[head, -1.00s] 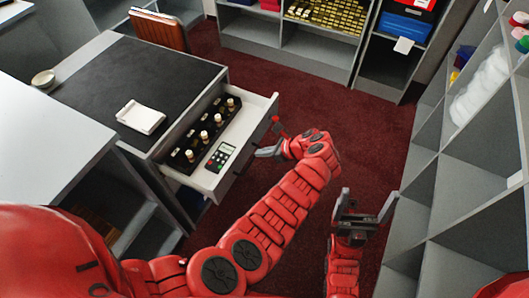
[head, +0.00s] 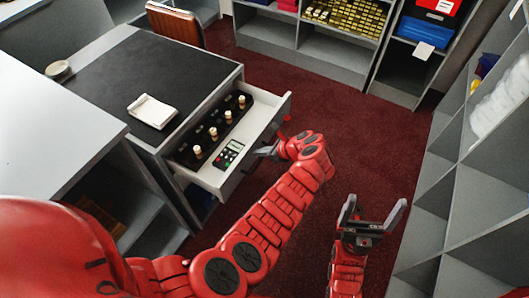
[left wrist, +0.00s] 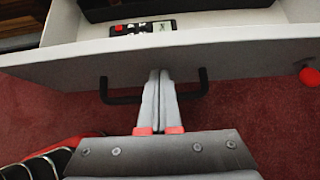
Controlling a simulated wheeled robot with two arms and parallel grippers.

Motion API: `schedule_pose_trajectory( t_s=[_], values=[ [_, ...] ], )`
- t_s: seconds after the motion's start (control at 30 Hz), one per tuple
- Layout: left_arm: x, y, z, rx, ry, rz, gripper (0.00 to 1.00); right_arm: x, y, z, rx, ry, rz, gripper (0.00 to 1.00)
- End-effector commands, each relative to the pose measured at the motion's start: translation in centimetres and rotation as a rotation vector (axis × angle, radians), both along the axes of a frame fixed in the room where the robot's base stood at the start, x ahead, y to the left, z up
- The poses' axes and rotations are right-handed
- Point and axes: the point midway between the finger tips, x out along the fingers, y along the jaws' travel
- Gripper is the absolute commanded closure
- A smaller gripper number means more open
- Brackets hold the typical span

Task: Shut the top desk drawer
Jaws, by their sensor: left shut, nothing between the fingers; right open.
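The top desk drawer (head: 262,137) is pulled out from the right side of the desk (head: 180,138). Inside it are a black tray with several cork-topped bottles (head: 213,131) and a calculator (head: 229,154). My left gripper (head: 268,150) is shut and empty at the drawer's front. In the left wrist view its fingers (left wrist: 160,78) lie over the drawer front (left wrist: 70,66), between the ends of the black handle (left wrist: 122,98); I cannot tell whether they touch it. My right gripper (head: 372,212) is open and empty, over the floor to the right.
Grey shelves (head: 433,205) stand close on the right. The dark red carpet (head: 330,115) between is clear.

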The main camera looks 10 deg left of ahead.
Motion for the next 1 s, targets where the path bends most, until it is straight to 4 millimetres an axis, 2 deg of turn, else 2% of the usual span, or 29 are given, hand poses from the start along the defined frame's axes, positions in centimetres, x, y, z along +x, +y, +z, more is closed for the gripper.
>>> schedule_pose_trajectory(
  t_s=[0.2, 0.37, 0.6, 0.73, 1.0],
  values=[
    [1.5, 4.6, 0.4, 0.003, 0.002, 0.006, 1.00, 0.0, 0.0, 1.7, 0.000, 0.000, 0.000, 0.00],
    [2.9, 8.8, 0.1, 0.001, 0.002, 0.010, 1.00, 0.0, 0.0, 1.7, 0.000, 0.000, 0.000, 0.00],
    [5.2, 14.9, -0.4, -0.001, 0.000, 0.008, 1.00, 0.0, 0.0, -0.1, 0.000, 0.000, 0.000, 0.00],
    [6.3, 17.7, -0.4, -0.001, -0.002, 0.007, 1.00, 0.0, 0.0, -1.3, 0.000, 0.000, 0.000, 0.00],
    [7.8, 21.4, -0.2, 0.000, -0.004, 0.002, 1.00, 0.0, 0.0, -3.3, 0.000, 0.000, 0.000, 0.00]
  ],
)
